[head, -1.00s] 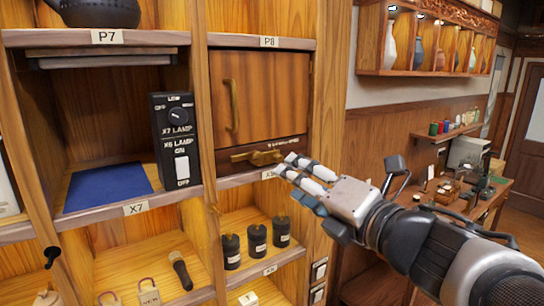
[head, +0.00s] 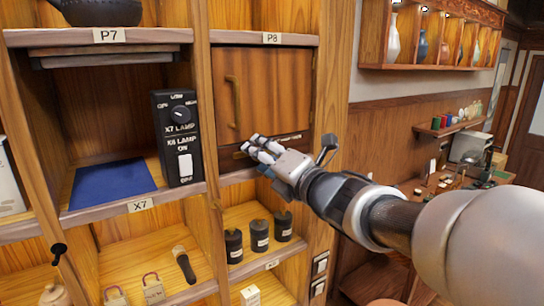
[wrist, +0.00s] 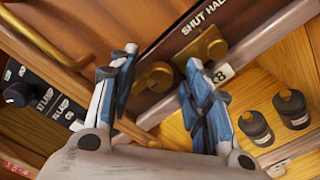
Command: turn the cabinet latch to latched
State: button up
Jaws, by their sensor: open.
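The brass cabinet latch (wrist: 153,78) shows in the wrist view as two brass parts, one between my fingers and one (wrist: 207,45) beyond the right finger. The right finger hides what joins them, so I cannot tell the latch's angle. My gripper (wrist: 158,68) is open, its fingers spread around the nearer brass part. Contact cannot be told. In the head view my gripper (head: 250,148) is at the strip under the wooden cabinet door (head: 265,95) and covers most of the latch. Lettering on the strip (wrist: 203,20) reads "SHUT" and a partly cut "HAL".
A black lamp switch box (head: 177,138) stands left of the door. Several black canisters (head: 258,235) stand on the shelf below. The door's brass handle (head: 234,100) is above my gripper. A blue mat (head: 112,184) lies in the left compartment.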

jog(key=shift+c, duration=0.3)
grip_shut()
jog(key=shift+m, duration=0.4)
jog(key=m+p, duration=0.3)
jog(key=m, duration=1.4)
jog(key=shift+f, duration=0.1)
dwell(0.4)
